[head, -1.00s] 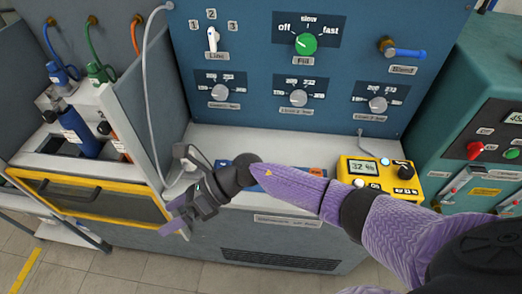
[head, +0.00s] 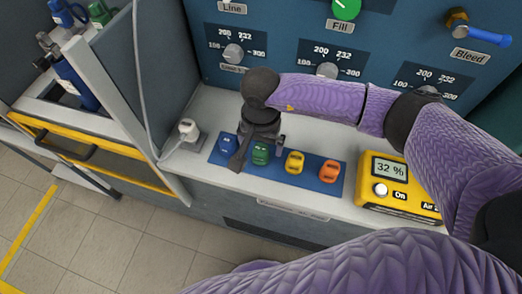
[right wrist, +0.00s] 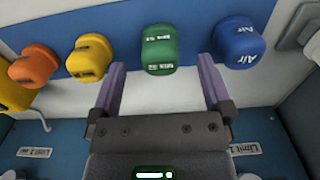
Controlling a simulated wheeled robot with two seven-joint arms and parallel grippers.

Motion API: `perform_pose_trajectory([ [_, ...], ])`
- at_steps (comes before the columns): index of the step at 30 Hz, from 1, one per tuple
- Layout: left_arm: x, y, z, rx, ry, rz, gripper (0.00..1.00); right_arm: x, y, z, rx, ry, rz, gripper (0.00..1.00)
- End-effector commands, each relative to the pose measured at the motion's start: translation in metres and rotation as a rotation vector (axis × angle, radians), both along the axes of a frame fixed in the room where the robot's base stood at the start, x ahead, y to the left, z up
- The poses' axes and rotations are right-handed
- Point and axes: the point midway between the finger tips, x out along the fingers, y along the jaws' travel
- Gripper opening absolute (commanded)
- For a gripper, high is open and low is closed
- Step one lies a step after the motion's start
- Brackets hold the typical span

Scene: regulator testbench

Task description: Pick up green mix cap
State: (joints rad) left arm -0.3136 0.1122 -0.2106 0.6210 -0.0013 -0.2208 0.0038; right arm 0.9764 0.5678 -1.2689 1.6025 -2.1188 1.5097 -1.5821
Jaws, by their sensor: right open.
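The green mix cap (head: 260,155) stands on a blue mat (head: 222,162) on the bench, in a row with other caps. In the right wrist view the green cap (right wrist: 158,50) lies ahead, roughly between the fingertips. My right gripper (head: 259,150) is over the green cap, pointing down, and hides part of it in the head view. In the right wrist view my right gripper (right wrist: 162,72) is open and empty, with one finger on each side of the cap's line and no visible contact. My left gripper is not in view.
A blue Air cap (right wrist: 238,46) is close beside one finger; a yellow cap (right wrist: 90,57) and an orange cap (right wrist: 34,65) are on the other side. A yellow meter (head: 400,185) stands at the right. A blue panel with knobs (head: 327,72) rises behind.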

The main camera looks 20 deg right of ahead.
Motion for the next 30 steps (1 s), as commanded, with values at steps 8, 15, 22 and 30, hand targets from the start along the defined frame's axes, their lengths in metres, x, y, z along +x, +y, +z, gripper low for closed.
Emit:
perform_pose_trajectory([
  [8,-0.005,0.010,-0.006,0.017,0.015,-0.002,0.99,0.000,0.001,-0.023,0.002,0.000,0.000,1.00],
  [15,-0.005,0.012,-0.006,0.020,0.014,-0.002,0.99,0.000,0.000,-0.023,0.003,0.001,-0.001,0.56],
  [22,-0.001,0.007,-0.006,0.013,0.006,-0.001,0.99,0.000,0.000,-0.023,0.003,0.001,-0.002,0.07],
  [30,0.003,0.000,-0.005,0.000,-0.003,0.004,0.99,0.000,0.000,-0.017,0.003,-0.001,-0.002,0.01],
])
